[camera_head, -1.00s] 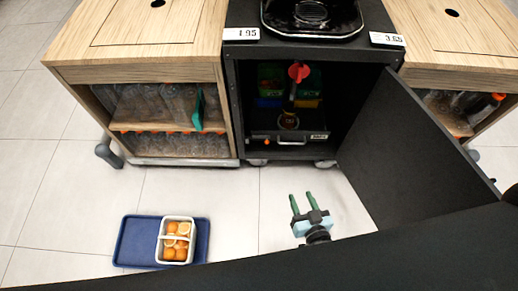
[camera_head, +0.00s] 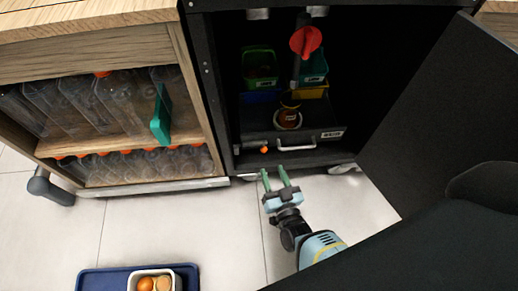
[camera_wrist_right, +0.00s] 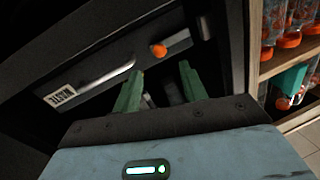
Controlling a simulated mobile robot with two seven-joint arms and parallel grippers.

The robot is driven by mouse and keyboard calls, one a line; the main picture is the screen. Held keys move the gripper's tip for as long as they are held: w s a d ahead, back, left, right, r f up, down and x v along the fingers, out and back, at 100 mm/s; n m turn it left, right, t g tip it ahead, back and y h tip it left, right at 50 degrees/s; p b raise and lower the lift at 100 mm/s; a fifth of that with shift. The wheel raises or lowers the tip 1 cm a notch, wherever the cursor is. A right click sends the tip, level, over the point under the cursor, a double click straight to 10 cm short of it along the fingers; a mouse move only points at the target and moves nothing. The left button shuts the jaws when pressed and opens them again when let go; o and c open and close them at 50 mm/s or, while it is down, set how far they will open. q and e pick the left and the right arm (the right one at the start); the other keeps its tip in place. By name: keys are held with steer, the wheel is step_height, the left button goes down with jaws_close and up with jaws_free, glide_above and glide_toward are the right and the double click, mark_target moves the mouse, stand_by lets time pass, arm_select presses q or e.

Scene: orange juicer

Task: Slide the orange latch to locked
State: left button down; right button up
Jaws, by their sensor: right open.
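The small orange latch (camera_head: 264,150) sits at the left of the waste drawer front, low in the open black cabinet. In the right wrist view the latch (camera_wrist_right: 158,50) is a round orange knob on a grey slide bar, above the gap between my fingers. My right gripper (camera_head: 275,174) is open, its two green fingers pointing at the drawer from just in front of and below the latch. It also shows in the right wrist view (camera_wrist_right: 160,85), empty and apparently apart from the latch. My left gripper is not in view.
The waste drawer (camera_head: 320,139) has a silver handle (camera_head: 296,146) right of the latch. The black door (camera_head: 425,120) stands open at right. A wooden shelf of bottles (camera_head: 105,100) flanks the left.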

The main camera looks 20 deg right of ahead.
steer(key=w+b, duration=0.1)
steer(key=w, duration=0.1)
steer(key=w+b, duration=0.1)
steer(key=w, duration=0.3)
steer(key=shift+w+d+b, duration=0.25)
steer(key=shift+w+b, duration=0.05)
steer(key=shift+b, duration=0.1)
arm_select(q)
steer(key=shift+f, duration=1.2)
arm_select(e)
steer(key=shift+w, duration=0.75)
jaws_close()
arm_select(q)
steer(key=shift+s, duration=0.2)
